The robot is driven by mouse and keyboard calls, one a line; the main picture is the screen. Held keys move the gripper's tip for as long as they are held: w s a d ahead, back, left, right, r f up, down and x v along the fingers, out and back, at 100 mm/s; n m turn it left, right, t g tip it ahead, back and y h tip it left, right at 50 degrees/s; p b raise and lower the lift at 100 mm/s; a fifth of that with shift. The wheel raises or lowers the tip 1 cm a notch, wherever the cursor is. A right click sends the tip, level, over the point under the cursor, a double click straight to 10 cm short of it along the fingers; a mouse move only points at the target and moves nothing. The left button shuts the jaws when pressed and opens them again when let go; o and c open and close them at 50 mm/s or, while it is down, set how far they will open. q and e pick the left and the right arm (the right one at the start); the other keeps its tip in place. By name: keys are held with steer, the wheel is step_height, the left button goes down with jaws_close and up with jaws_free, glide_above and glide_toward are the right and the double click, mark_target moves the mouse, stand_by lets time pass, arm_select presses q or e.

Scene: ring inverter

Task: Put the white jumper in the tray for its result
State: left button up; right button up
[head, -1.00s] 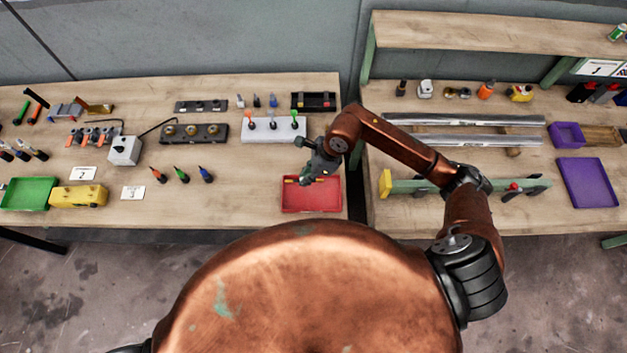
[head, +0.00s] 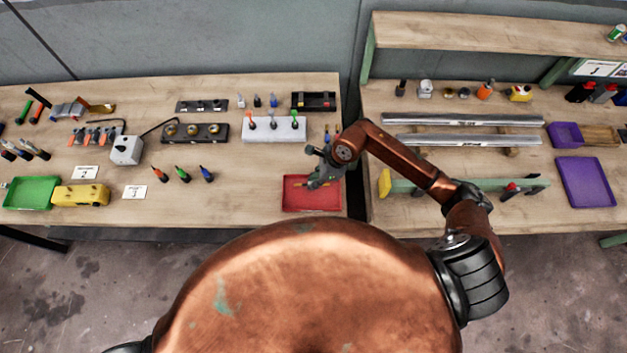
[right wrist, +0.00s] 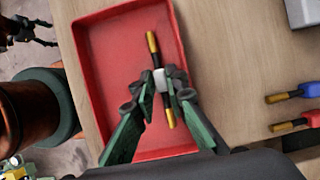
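The white jumper (right wrist: 161,80), a short white body with gold ends, shows in the right wrist view over the red tray. My right gripper (right wrist: 162,78) has its green fingers closed on both sides of the white body. In the head view my right gripper (head: 318,181) is over the red tray (head: 290,207), near the front edge of the left bench. Whether the jumper touches the tray floor cannot be told. The green tray (head: 30,193) is at the far left, and the purple tray (head: 588,182) is on the right bench.
Blue (right wrist: 300,92) and red (right wrist: 296,122) jumpers lie beside the red tray. Behind it is a white block (head: 274,130) with coloured probes. A grey box (head: 126,150), a yellow case (head: 82,196) and number cards stand to the left. Bare bench lies left of the red tray.

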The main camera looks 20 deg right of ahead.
steer(key=shift+o, duration=0.9)
steer(key=shift+r, duration=0.1)
steer(key=b+v, duration=0.1)
steer(key=v, duration=1.1)
